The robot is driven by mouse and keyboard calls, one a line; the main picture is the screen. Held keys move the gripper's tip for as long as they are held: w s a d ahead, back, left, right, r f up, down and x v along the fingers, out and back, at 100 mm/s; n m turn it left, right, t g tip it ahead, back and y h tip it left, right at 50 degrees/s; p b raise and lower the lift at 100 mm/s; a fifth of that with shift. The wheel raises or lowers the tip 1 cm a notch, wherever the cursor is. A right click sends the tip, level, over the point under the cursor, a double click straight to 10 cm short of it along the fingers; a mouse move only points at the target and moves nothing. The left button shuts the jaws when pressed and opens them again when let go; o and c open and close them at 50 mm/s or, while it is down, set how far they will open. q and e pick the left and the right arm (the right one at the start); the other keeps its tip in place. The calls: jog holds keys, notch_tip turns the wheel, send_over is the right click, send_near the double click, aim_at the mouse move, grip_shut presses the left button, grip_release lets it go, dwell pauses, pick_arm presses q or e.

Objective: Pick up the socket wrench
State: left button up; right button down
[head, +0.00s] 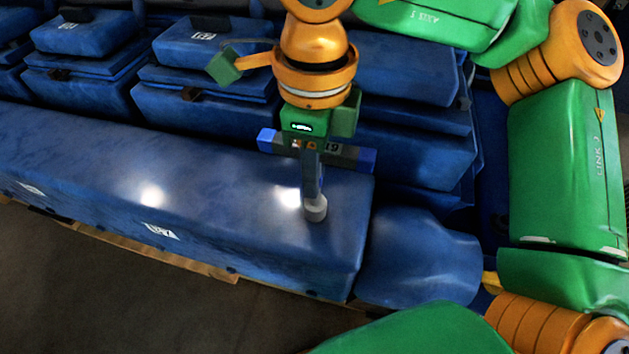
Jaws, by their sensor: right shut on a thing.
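The socket wrench (315,208) shows as a short grey piece with a rounded light end, below my right gripper. My right gripper (311,172) points down and is shut on the wrench. Its fingers and dark crossbar with blue ends hide the rest of the tool. The wrench's light end is over the top of the long blue engine cover, close to its right end. I cannot tell whether it touches the surface. My left gripper is not in view.
The long blue cover (95,165) runs across the front, with a rounded blue part (420,258) at its right end. Several blue boxed housings (205,110) stand behind it. Dark floor (90,290) lies in front. My arm fills the right side.

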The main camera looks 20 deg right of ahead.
dwell(0.7)
jog(key=shift+r+b, duration=0.3)
jog(key=shift+b, duration=0.05)
jog(key=r, duration=0.1)
jog(key=r+b, duration=0.1)
jog(key=shift+a+r, duration=0.2)
jog(key=shift+r, duration=0.15)
jog(key=s+a+r+p, duration=0.2)
jog(key=s+a+r, duration=0.3)
jog(key=a+r, duration=0.4)
jog(key=a, duration=0.3)
jog(key=shift+a+r, duration=0.4)
jog(key=shift+w+d, duration=0.1)
jog(key=c, duration=1.4)
grip_release()
grip_shut()
